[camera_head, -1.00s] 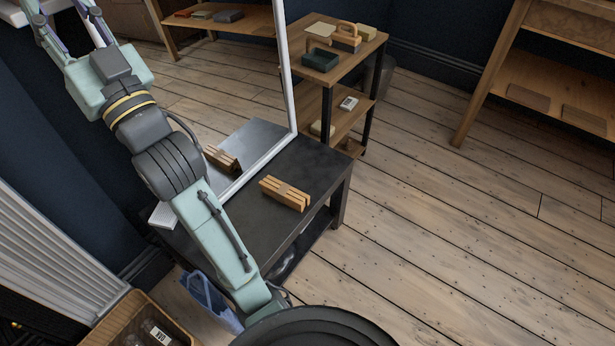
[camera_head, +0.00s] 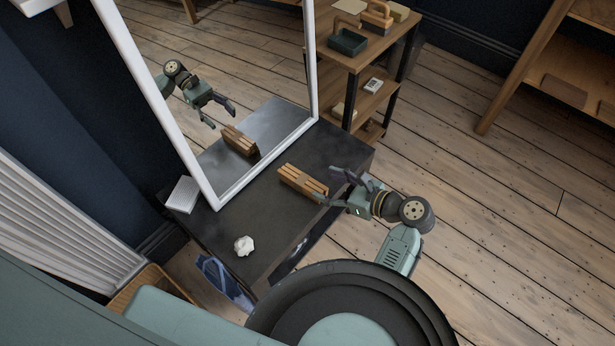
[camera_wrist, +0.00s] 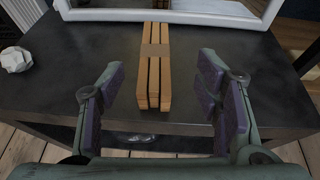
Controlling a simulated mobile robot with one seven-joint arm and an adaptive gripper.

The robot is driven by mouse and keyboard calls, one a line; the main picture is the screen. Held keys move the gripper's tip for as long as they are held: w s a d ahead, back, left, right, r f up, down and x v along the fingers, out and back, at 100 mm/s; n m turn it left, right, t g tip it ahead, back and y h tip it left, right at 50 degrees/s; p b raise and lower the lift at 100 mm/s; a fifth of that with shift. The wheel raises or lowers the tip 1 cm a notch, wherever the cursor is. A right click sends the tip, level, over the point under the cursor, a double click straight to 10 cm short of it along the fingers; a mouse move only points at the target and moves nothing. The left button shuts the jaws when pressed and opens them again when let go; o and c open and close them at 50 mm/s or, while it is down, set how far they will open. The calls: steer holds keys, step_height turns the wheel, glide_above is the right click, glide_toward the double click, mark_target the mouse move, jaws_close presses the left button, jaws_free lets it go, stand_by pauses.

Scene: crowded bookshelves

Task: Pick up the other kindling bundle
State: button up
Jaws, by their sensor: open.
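A kindling bundle (camera_head: 298,178) of light wooden sticks with a band lies on the dark table (camera_head: 270,215) before the mirror. In the wrist view the bundle (camera_wrist: 153,85) lies lengthwise, its near end close to the table's front edge. My gripper (camera_head: 334,188) is open at the bundle's right end in the head view. In the wrist view my gripper's fingers (camera_wrist: 160,80) are spread to the left and right of the bundle's near end, with gaps on both sides. A second bundle image (camera_head: 240,140) is a reflection in the mirror.
The white-framed mirror (camera_head: 210,206) stands at the table's back. A white faceted ornament (camera_head: 244,246) and a white ribbed block (camera_head: 183,195) sit on the table's left part. A wooden shelf unit (camera_head: 352,58) stands behind.

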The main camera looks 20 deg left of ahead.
mark_target(300, 178)
steer(key=x, duration=1)
steer(key=shift+s+a+f, duration=0.15)
steer(key=shift+s+a, duration=0.15)
steer(key=shift+a, duration=0.05)
steer(key=shift+c, duration=0.5)
steer(key=c, duration=1.2)
